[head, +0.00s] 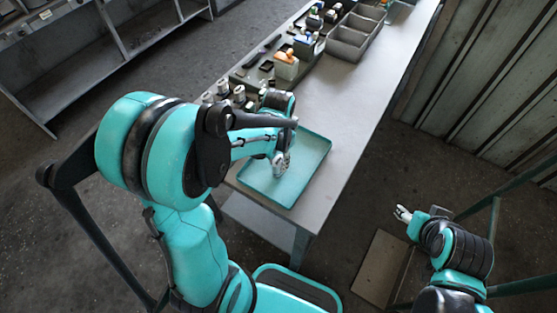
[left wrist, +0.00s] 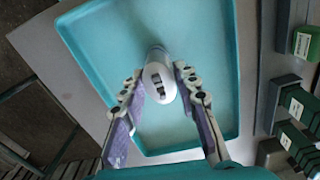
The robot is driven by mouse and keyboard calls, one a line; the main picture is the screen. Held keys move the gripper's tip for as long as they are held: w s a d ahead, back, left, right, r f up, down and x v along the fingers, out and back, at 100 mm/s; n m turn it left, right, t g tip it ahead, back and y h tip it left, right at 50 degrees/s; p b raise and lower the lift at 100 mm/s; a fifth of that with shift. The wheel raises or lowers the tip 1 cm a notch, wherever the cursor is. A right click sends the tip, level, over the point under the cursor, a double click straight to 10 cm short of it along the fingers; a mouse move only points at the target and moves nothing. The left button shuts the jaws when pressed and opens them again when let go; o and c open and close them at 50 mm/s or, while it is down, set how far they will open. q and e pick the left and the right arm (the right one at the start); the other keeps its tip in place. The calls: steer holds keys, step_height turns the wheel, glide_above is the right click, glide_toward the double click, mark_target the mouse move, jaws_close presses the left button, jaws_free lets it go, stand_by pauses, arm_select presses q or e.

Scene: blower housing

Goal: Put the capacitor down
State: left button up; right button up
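The capacitor (left wrist: 159,82) is a white cylinder in the left wrist view, its end with dark terminals facing the camera. It sits between the two fingers of my left gripper (left wrist: 158,76), which press on its sides. Behind it is the flat floor of a teal tray (left wrist: 88,45). In the head view my left gripper (head: 281,164) is low over the tray (head: 309,165), and the capacitor is hard to make out there. I cannot tell whether its lower end touches the tray. My right gripper (head: 402,213) is away from the table, too small to read.
The tray lies at the near end of a long grey table (head: 352,100). The table right of the tray is clear.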

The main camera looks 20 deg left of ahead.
arm_select(q)
steer(key=shift+o, duration=0.9)
steer(key=shift+r, duration=0.25)
step_height(320, 180, up, 11)
steer(key=p, duration=0.4)
steer(key=s+d+r+n+t, duration=0.3)
steer(key=s+r+t, duration=0.2)
steer(key=s+t, duration=0.2)
steer(key=shift+s, duration=0.65)
steer(key=shift+d, duration=0.1)
steer(key=b, duration=0.8)
glide_toward(278, 160)
steer(key=s+d, duration=0.2)
steer(key=d, duration=0.1)
steer(key=shift+s+d+r, duration=0.15)
steer(key=shift+s+d, duration=0.05)
steer(key=shift+s, duration=0.15)
